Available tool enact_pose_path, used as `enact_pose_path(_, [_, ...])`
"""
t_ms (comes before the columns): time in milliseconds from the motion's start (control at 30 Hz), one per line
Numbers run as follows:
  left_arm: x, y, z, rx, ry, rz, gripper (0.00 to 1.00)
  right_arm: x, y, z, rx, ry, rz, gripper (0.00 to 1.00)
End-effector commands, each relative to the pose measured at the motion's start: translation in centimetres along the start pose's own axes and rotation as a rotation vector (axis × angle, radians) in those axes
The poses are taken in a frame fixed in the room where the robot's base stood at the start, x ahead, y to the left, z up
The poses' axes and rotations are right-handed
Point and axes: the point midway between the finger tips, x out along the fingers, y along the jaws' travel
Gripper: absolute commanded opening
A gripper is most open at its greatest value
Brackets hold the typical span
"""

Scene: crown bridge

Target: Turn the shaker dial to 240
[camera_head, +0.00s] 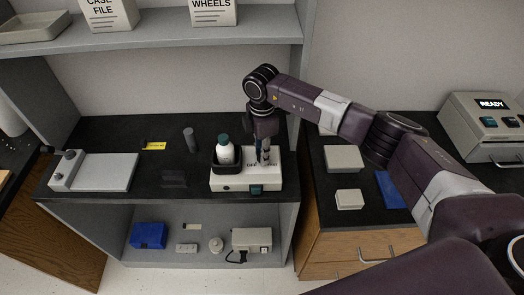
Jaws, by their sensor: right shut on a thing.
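The shaker (232,187) is a white box on the dark bench, with a tray (216,168) on its top left holding a white bottle (226,154) with a dark green cap. A dark green switch (256,190) sits on its front. My right gripper (263,158) points down onto the shaker's top right, beside the bottle, and is shut on the dial there. The fingers mostly hide the dial, and printed marks around it are too small to read fully. I cannot tell the dial's setting. My left gripper is not in view.
A flat grey-white device (105,172) stands on the left of the bench, near a yellow label (154,146) and a grey cylinder (190,140). A shelf (170,40) runs above. A device marked READY (490,120) stands at right.

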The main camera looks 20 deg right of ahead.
Motion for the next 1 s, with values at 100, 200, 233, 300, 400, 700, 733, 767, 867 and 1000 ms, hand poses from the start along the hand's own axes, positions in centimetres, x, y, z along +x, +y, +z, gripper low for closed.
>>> enact_pose_path(100, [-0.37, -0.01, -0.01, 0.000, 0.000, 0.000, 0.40, -0.26, 0.15, 0.07, 0.084, -0.001, 0.004, 0.00])
enact_pose_path(200, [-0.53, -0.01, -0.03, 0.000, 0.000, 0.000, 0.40, -0.23, 0.14, 0.08, 0.144, -0.001, 0.004, 0.00])
enact_pose_path(233, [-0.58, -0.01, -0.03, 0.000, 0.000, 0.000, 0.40, -0.23, 0.14, 0.09, 0.159, -0.001, 0.004, 0.00])
enact_pose_path(300, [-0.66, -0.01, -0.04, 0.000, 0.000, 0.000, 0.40, -0.21, 0.15, 0.10, 0.191, -0.001, 0.004, 0.00])
enact_pose_path(400, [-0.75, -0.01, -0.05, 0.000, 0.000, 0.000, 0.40, -0.20, 0.15, 0.11, 0.227, -0.001, 0.004, 0.00])
enact_pose_path(700, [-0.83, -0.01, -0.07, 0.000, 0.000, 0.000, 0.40, -0.17, 0.17, 0.12, 0.270, -0.001, 0.005, 0.00])
enact_pose_path(733, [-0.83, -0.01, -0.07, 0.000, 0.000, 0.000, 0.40, -0.17, 0.17, 0.12, 0.271, -0.001, 0.005, 0.00])
enact_pose_path(767, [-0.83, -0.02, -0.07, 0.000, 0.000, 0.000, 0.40, -0.17, 0.18, 0.12, 0.272, -0.001, 0.005, 0.00])
enact_pose_path(867, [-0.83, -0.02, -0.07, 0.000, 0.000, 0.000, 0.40, -0.17, 0.18, 0.12, 0.272, -0.001, 0.005, 0.00])
enact_pose_path(1000, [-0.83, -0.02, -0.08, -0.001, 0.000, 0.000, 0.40, -0.18, 0.18, 0.12, 0.271, -0.001, 0.005, 0.00])
